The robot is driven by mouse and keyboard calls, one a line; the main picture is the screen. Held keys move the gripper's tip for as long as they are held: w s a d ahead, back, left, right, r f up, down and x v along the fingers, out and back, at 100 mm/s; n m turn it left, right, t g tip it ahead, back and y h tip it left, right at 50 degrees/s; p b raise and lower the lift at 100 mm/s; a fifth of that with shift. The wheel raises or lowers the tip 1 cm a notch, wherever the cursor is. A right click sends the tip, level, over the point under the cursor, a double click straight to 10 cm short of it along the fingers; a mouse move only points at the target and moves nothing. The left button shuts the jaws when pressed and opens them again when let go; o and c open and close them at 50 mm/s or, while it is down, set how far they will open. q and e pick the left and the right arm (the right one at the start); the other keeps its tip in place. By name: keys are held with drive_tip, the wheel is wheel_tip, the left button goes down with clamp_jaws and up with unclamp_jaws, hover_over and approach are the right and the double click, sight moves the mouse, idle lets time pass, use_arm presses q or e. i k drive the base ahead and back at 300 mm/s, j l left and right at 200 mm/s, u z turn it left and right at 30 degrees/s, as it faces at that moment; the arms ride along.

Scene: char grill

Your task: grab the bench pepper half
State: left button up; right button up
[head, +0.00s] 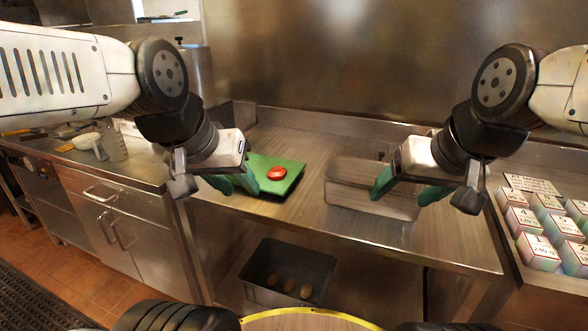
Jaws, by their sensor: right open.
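A red pepper half (277,172) lies on a green cutting board (290,186) on the steel bench. My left gripper (232,184) is just left of the pepper half, over the board's left edge, and apart from it. Its green-tipped fingers look parted, with nothing seen between them. My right gripper (408,188) is open and empty, over the steel pan to the right of the board.
A steel pan (345,196) stands on the bench (330,228). A dark bin (310,262) with several brown oval items sits on the shelf below. Labelled weight blocks (540,252) stand at the right. A jug (114,145) stands at the left.

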sight(277, 173)
drive_tip(key=i+j, duration=0.15)
drive_tip(key=j, duration=0.25)
drive_tip(key=i+j, duration=0.15)
drive_tip(key=j, duration=0.2)
drive_tip(key=i+j, duration=0.15)
drive_tip(key=j, duration=0.25)
drive_tip(key=i+j, duration=0.15)
drive_tip(key=j, duration=0.25)
